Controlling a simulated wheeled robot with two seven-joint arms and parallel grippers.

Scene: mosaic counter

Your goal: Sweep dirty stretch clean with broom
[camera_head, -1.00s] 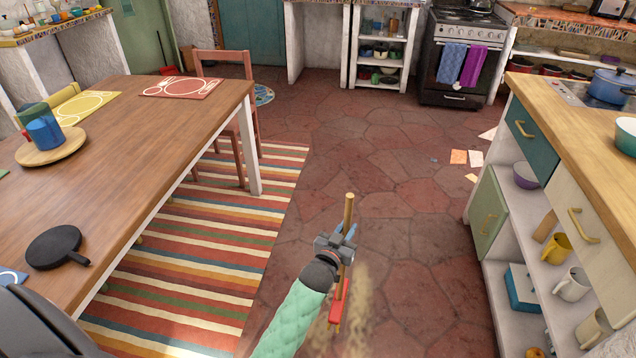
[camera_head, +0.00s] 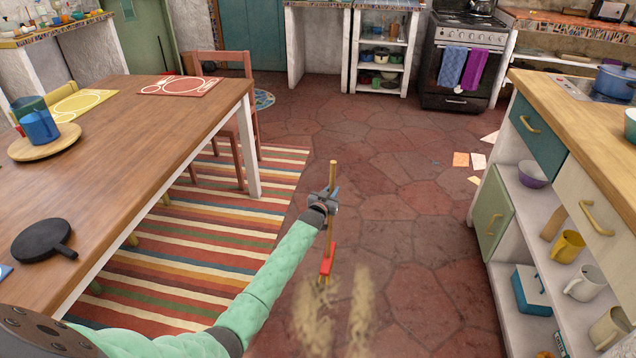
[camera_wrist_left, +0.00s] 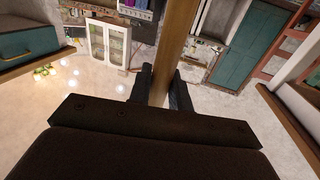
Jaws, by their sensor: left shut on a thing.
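My left gripper (camera_head: 323,202) is shut on the wooden handle of the broom (camera_head: 333,180), with the handle standing up slightly tilted. The handle also runs between the fingers in the left wrist view (camera_wrist_left: 173,55). The broom's red head (camera_head: 327,261) is below the gripper, near the floor, with yellowish bristles under it. The dirty stretch (camera_head: 358,312) is a sandy brown patch on the red stone floor. It shows as two bands, with a clearer strip between them, just nearer than the broom head. My right gripper is in neither view.
A striped rug (camera_head: 205,250) and a wooden table (camera_head: 130,140) lie to the left. A counter (camera_head: 590,125) with open shelves stands to the right. Papers (camera_head: 470,160) lie on the floor near it. The floor ahead toward the stove (camera_head: 465,60) is clear.

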